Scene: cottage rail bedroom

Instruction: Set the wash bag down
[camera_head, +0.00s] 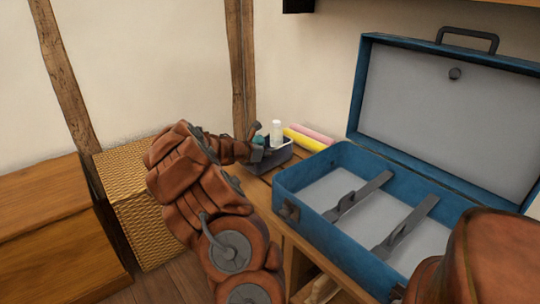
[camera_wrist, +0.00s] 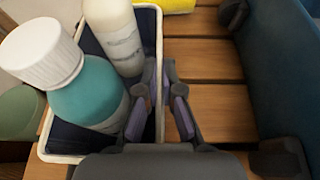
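The wash bag (camera_head: 279,158) is a dark open-topped holder with a pale rim, at the back left of the wooden table in the head view. It also shows in the wrist view (camera_wrist: 159,40), with a white bottle (camera_wrist: 122,38) and a teal bottle with a white cap (camera_wrist: 85,88) inside. My gripper (camera_wrist: 160,85) has one finger inside the bag and one outside, closed about its right wall. The fingers partly hide that wall. I cannot tell whether the bag's underside touches the table.
An open blue suitcase (camera_head: 312,170) with grey straps stands right of the bag. A yellow roll (camera_head: 304,140) and a pink roll (camera_head: 312,132) lie behind the bag. Bare table slats (camera_wrist: 208,100) show between bag and suitcase. A woven basket (camera_head: 135,205) stands left.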

